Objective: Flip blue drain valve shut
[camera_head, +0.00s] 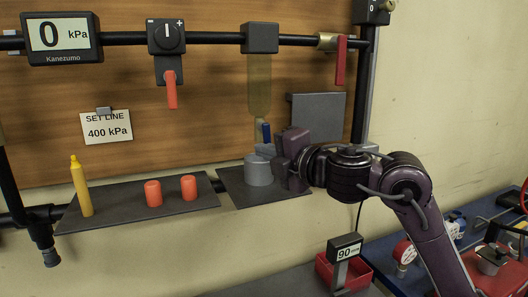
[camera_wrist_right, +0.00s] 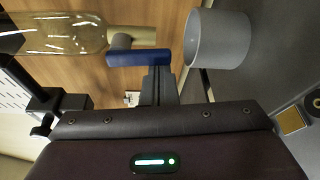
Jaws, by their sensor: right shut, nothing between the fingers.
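The blue drain valve lever (camera_head: 266,132) stands roughly upright below the clear amber bowl (camera_head: 259,85). In the right wrist view the lever (camera_wrist_right: 138,58) lies alongside the brass drain stub (camera_wrist_right: 140,37) under the bowl (camera_wrist_right: 55,33). My right gripper (camera_head: 266,150) is shut and empty, just right of and below the lever in the head view. In the right wrist view its fingertips (camera_wrist_right: 158,73) are at the lever's edge, close to the end nearer the grey cup; I cannot tell if they touch. My left gripper is not in view.
The grey cup (camera_head: 257,172) stands on the dark shelf (camera_head: 234,190), close to my right gripper. Two orange cylinders (camera_head: 153,193) and a yellow bottle (camera_head: 81,190) stand on the left shelf. The gauge (camera_head: 60,36) reads 0 kPa. A red lever (camera_head: 340,60) hangs at upper right.

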